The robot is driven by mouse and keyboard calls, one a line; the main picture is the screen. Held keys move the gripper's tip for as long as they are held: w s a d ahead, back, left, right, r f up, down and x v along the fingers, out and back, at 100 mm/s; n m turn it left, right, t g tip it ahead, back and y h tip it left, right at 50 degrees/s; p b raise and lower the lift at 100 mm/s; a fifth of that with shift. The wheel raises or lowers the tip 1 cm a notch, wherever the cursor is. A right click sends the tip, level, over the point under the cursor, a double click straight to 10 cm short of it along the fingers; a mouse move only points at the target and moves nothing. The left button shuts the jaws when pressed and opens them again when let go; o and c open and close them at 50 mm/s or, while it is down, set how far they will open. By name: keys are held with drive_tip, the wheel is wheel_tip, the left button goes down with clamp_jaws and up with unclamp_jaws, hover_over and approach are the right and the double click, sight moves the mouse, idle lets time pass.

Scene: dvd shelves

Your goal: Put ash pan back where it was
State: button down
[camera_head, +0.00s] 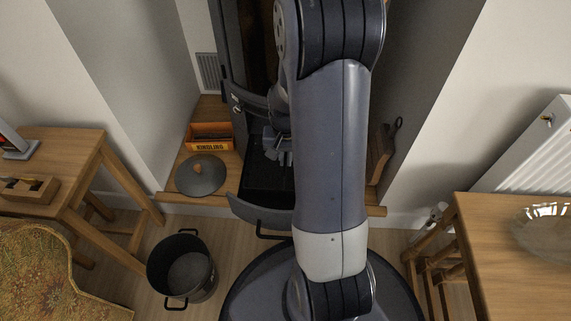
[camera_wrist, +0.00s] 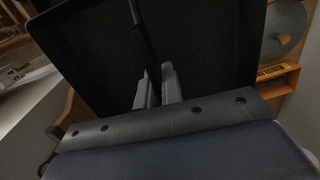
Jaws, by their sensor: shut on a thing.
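The ash pan (camera_head: 268,175) appears as a flat black tray in front of the stove, partly hidden by my arm. In the wrist view the black pan (camera_wrist: 85,45) fills much of the picture, with a thin dark rod running along it to my fingers. My gripper (camera_wrist: 158,88) is shut on that rod, which seems to be the pan's handle. In the head view my gripper (camera_head: 279,152) is at the pan's stove-side end. The dark stove (camera_head: 228,40) stands behind, mostly hidden by my arm. A curved grey front panel (camera_head: 262,212) with a handle lies at the pan's near end.
A stove door (camera_head: 247,96) stands open at the left. An orange kindling box (camera_head: 210,143) and a round grey lid (camera_head: 201,175) sit left of the pan. A black bucket (camera_head: 182,268) stands on the floor. Wooden tables (camera_head: 85,150) (camera_head: 500,260) flank both sides.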

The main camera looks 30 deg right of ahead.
drive_tip(key=shift+f+b, duration=0.35)
drive_tip(key=shift+f, duration=0.45)
drive_tip(key=shift+w+d, duration=0.15)
drive_tip(key=shift+w, duration=0.05)
drive_tip(key=shift+f, duration=0.1)
drive_tip(key=c, duration=2)
unclamp_jaws()
drive_tip(key=shift+f, duration=0.1)
drive_tip(key=o, duration=0.4)
drive_tip(key=shift+o, duration=0.2)
wheel_tip(320, 180, up, 12)
drive_tip(key=p, duration=0.5)
drive_tip(key=shift+r, duration=0.2)
